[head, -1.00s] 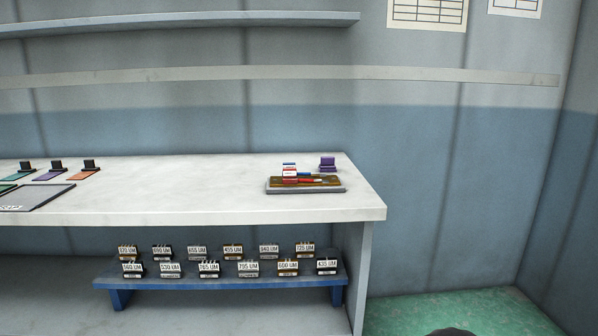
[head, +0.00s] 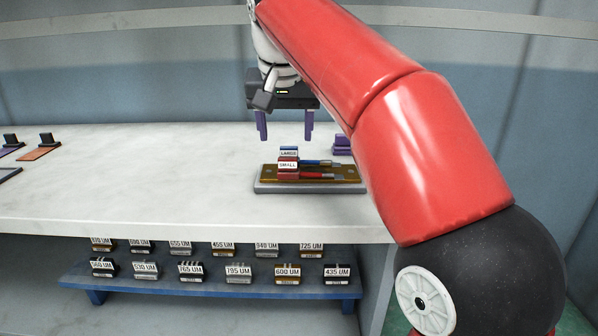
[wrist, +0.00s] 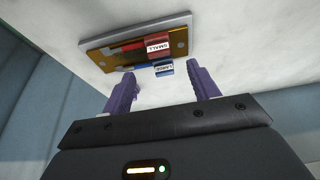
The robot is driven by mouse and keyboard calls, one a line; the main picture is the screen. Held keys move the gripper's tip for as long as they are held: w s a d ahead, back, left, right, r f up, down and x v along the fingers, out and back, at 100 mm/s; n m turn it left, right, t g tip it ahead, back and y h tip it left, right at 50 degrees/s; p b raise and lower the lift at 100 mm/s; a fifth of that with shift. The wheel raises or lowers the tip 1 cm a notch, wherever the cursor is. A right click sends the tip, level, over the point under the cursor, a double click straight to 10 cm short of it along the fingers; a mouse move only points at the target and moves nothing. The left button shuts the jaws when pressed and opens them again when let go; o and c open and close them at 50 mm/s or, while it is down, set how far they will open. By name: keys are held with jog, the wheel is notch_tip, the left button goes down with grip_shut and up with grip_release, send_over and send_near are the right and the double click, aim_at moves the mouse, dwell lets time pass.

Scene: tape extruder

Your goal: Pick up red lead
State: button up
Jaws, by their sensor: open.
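The red lead (head: 290,172), labelled SMALL, lies on a brown and grey tray (head: 268,189) near the right end of the white counter. A blue lead (head: 289,154), labelled LARGE, lies just behind it on the same tray. My gripper (head: 285,136) is open and empty, its purple fingers pointing down above and behind the tray, apart from both leads. In the wrist view my gripper (wrist: 158,90) has its fingers spread, with the blue lead (wrist: 163,69) nearer to them and the red lead (wrist: 146,49) beyond it.
A purple block (head: 342,145) stands behind the tray, partly hidden by my arm. Several labelled blocks stand on a blue rack (head: 215,288) under the counter. Colored plates (head: 40,152) lie at the left. The counter's middle (head: 150,185) is clear.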

aim_at(287, 159)
jog(key=b+x, duration=0.2)
jog(key=x, duration=0.5)
jog(key=shift+s+f, duration=0.1)
jog(key=shift+f, duration=0.15)
jog(key=c, duration=1.1)
jog(key=shift+r, duration=0.1)
